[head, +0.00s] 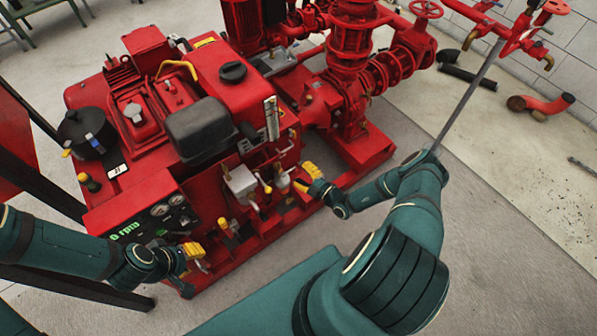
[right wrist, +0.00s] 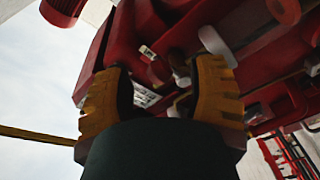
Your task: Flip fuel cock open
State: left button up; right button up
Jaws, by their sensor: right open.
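The red fire pump engine (head: 160,120) stands on a red base. Small pale and metal fittings (head: 266,186) sit low on its near side; I cannot tell for sure which of them is the fuel cock. My right gripper (head: 305,177), with yellow fingers, is just right of these fittings. In the right wrist view my right gripper (right wrist: 160,98) is open, with small pale fittings (right wrist: 181,76) beyond and between its fingers. I cannot tell whether it touches any. My left gripper (head: 190,256) is low at the engine's front left, near the gauge panel; its fingers are unclear.
A dark muffler box (head: 199,129) and a gauge panel (head: 160,214) are on the engine. Red pump pipework (head: 352,60) rises behind. A thin grey rod (head: 470,95) stands at right. A loose red pipe elbow (head: 545,105) lies on the floor.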

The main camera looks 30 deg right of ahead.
jog(key=shift+x, duration=0.9)
grip_shut()
